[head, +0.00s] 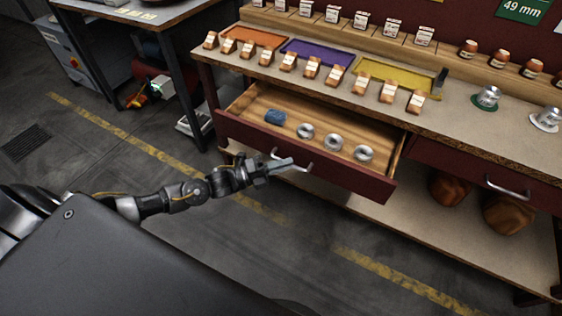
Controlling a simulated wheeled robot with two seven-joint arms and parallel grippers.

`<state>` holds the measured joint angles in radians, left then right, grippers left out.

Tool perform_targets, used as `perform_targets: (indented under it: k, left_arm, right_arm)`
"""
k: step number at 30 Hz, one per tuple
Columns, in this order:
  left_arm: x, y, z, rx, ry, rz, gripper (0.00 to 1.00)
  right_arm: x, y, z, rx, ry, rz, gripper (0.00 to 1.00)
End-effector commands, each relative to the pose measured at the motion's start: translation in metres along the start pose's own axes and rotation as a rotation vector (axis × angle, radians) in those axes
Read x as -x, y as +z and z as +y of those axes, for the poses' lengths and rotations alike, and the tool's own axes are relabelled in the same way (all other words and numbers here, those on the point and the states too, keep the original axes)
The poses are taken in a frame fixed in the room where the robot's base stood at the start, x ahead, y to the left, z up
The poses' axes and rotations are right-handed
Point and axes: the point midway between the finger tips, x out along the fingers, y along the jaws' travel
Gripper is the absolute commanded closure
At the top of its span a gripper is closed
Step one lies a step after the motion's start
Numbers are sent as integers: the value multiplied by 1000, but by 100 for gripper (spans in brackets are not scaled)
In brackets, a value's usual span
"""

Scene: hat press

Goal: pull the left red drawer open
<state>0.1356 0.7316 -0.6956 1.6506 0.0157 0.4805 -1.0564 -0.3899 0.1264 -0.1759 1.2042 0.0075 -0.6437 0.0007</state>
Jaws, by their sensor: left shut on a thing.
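The left red drawer (345,178) stands pulled out from under the workbench. Inside it lie a blue cylinder (275,116) and three silver rings (333,142). A silver bar handle (303,168) is on its front. My left gripper (288,163) is at this handle, shut on it; the fingertips are small in the picture. My right gripper is not in view.
A second red drawer (470,172) at the right is shut. The bench top (455,110) carries orange, purple and yellow trays and several small labelled blocks. Brown rounded things (510,212) sit on the lower shelf. The floor in front is clear.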

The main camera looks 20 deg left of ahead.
Motion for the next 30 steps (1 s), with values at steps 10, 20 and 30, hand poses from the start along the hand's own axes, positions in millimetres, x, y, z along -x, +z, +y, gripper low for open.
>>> perform_targets:
  k: [10, 20, 30]
  left_arm:
    - [1, 0, 0, 1, 0, -1, 68]
    - [4, 0, 0, 1, 1, -1, 67]
    - [61, -1, 3, 2, 6, 0, 67]
  right_arm:
    - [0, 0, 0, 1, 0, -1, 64]
    - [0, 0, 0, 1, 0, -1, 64]
    - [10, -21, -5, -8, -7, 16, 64]
